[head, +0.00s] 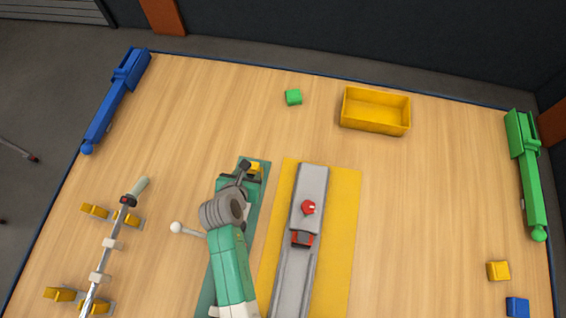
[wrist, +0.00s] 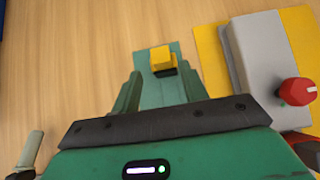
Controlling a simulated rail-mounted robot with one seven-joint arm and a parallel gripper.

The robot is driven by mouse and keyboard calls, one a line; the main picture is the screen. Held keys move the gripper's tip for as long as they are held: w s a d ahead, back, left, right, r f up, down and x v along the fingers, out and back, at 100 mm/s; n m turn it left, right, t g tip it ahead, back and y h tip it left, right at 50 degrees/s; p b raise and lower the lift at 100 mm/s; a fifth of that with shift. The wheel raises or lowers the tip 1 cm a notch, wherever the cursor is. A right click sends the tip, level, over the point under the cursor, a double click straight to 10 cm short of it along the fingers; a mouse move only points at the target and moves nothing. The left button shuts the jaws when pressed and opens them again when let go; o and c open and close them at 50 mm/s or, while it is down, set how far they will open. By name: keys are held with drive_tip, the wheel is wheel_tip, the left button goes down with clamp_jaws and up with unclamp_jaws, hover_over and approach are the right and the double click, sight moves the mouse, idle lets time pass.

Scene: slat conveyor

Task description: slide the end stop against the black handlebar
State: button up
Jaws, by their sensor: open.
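No thing in these frames is clearly a black handlebar, and I cannot tell for certain which part is the end stop. A grey track (head: 312,180) on a yellow mat carries a red knob (head: 308,207) and a red-and-black block (head: 302,239). The knob also shows at the right of the wrist view (wrist: 297,91). My gripper (head: 246,172) is open above a teal strip left of the track. In the wrist view, a yellow block with a black base (wrist: 162,59) lies on that strip beyond my open fingers (wrist: 160,85), apart from them.
A silver bar (head: 105,254) with pale collars rests on yellow supports at the left. A white ball-ended lever (head: 177,228) stands near my arm. The table right of the yellow mat is mostly clear.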

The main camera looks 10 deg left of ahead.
sight(254, 166)
drive_tip(key=b+x, duration=0.2)
drive_tip(key=x, duration=0.5)
drive_tip(key=shift+w+f, duration=0.2)
drive_tip(key=shift+w, duration=0.15)
drive_tip(key=shift+c, duration=0.4)
